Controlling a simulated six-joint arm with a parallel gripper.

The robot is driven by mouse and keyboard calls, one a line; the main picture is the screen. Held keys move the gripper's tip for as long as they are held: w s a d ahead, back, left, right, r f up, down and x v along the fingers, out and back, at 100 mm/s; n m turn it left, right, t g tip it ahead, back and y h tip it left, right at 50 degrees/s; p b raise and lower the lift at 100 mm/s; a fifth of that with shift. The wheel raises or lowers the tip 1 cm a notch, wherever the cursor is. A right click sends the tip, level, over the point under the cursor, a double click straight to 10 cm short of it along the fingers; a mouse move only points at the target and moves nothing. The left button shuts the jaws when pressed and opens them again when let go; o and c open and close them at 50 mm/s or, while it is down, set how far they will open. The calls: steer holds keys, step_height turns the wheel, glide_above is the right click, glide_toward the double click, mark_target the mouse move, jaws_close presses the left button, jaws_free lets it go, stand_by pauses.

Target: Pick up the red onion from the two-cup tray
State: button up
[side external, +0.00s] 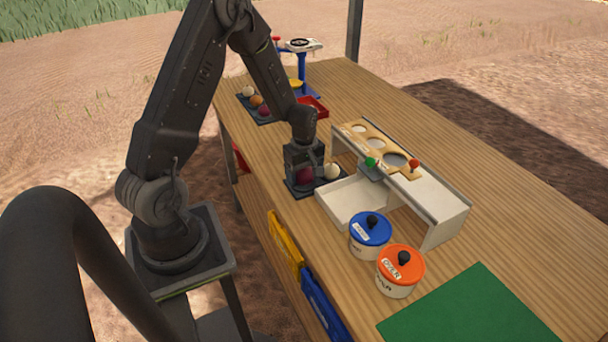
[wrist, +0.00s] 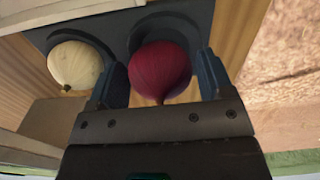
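The red onion (wrist: 160,72) sits in one cup of the dark two-cup tray (wrist: 118,30) in the wrist view. A pale onion (wrist: 76,65) sits in the other cup, to its left. My gripper (wrist: 163,78) is open, with one blue-grey finger on each side of the red onion. A small gap seems to show at the left finger; contact on the right is hard to tell. In the side view my gripper (side external: 305,176) points down over the tray (side external: 293,186) and partly hides the red onion (side external: 304,174). The pale onion (side external: 331,171) is beside it.
A white sizing stand (side external: 440,205) with round holes and a white bin (side external: 350,203) stands right of the tray. Blue (side external: 370,228) and orange (side external: 400,264) lidded pots and a green mat (side external: 470,312) are nearer. Another tray with several onions (side external: 257,101) and a scale (side external: 300,45) are at the back.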

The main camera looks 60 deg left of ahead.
steer(key=c, duration=0.7)
steer(key=shift+r, duration=0.1)
